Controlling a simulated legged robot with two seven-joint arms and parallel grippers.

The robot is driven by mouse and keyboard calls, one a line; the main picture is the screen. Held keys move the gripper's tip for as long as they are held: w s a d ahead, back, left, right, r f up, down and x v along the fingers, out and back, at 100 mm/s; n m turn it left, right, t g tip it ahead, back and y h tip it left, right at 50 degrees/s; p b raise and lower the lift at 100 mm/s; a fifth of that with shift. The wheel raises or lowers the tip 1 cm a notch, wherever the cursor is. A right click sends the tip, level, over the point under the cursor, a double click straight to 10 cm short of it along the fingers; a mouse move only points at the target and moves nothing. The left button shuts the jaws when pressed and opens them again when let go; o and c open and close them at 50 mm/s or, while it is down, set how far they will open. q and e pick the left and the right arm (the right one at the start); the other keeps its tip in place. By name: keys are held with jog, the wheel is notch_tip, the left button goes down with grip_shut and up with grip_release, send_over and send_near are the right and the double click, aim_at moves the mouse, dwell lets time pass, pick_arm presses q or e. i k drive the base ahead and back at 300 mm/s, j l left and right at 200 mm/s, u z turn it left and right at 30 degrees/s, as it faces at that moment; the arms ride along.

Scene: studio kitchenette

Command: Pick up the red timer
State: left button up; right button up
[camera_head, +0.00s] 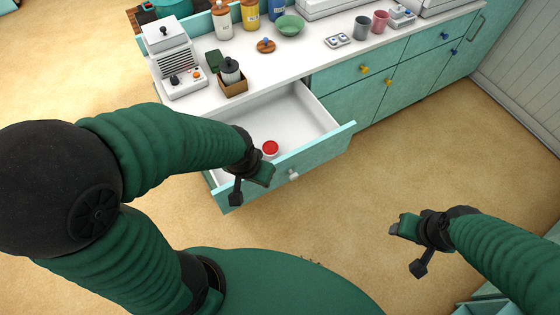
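The red timer (270,148) is a small round thing with a red top and a pale side. It sits inside the open drawer (300,117), near its front wall. My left gripper (251,184) is over the drawer's front left part, just left of and in front of the timer in the picture. Its fingers look spread apart, with nothing between them. My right gripper (408,247) is over the floor to the right, away from the drawer, with its fingers apart and empty.
The drawer's front panel (325,146) with a white knob (293,175) stands out from the teal cabinet (350,104). On the white counter (290,65) are a white appliance (175,60), a brown box (233,84) and a green bowl (289,26). The floor (400,170) right of the drawer is clear.

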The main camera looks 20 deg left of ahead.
aim_at(268, 159)
jog(key=i+u, duration=0.2)
jog(key=i, duration=0.5)
jog(key=u, duration=1.45)
jog(key=k, duration=0.05)
